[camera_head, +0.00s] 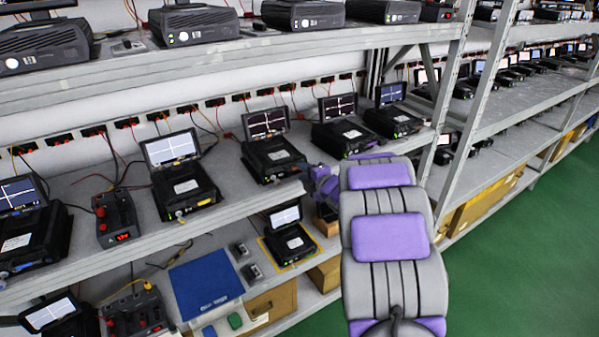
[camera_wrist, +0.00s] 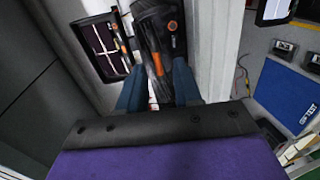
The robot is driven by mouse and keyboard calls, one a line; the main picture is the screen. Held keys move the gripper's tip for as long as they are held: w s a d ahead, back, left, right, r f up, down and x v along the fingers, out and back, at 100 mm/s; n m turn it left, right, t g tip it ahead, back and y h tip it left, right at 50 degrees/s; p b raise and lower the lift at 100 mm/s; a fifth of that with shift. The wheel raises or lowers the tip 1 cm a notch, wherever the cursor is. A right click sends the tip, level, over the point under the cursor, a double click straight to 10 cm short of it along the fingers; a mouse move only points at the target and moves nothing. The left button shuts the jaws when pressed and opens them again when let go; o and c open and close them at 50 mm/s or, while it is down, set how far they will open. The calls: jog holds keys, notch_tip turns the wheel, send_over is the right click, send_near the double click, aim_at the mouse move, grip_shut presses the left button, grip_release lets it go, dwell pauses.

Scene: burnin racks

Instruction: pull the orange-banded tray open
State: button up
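A tray with an orange-yellow band along its edge (camera_head: 290,268) sits on the lower shelf in the head view. A black device with a lit screen (camera_head: 287,238) stands on it. My gripper (camera_wrist: 158,78) shows in the wrist view as two blue fingers set apart. A black unit with orange marks (camera_wrist: 158,45) lies beyond and between them; I cannot tell whether they touch it. In the head view my arm reaches to the upper device shelf's front edge, right of and above the banded tray. My fingertips are hidden there.
A blue mat (camera_head: 205,283) lies on the lower shelf left of the tray, with small grey boxes (camera_head: 246,261) between. Several devices with screens line the shelf above (camera_head: 275,157). A rack post (camera_head: 447,100) stands beyond my arm. The green floor (camera_head: 530,250) is clear at right.

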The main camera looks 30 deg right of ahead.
jog(key=shift+x, duration=1.65)
jog(key=shift+c, duration=0.4)
grip_shut()
jog(key=shift+s+a+f, duration=0.1)
jog(key=shift+f, duration=0.05)
